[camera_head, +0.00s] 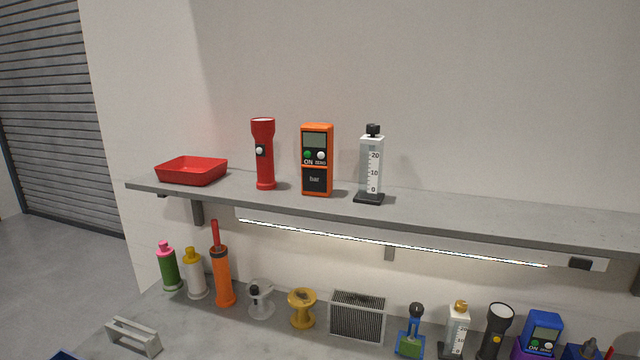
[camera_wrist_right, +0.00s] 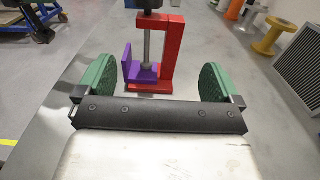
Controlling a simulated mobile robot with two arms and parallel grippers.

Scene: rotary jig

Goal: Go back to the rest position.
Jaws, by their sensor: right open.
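My right gripper (camera_wrist_right: 157,85) shows in the right wrist view with its two green pads wide apart. Nothing is held between them. Beyond the pads, a red and purple clamp-like fixture (camera_wrist_right: 168,55) with a grey upright rod stands on the grey surface. It looks apart from the pads, and its top is cut off by the frame. Neither gripper shows in the head view, and my left gripper is not in view at all.
A shelf (camera_head: 450,222) carries a red tray (camera_head: 192,171), a red flashlight (camera_head: 263,155), an orange meter (camera_head: 317,160) and a white graduated column (camera_head: 371,165). Below, bottles, spools, a grille (camera_head: 357,317) and tools line the bench's back. A grey bracket (camera_head: 133,337) stands front left.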

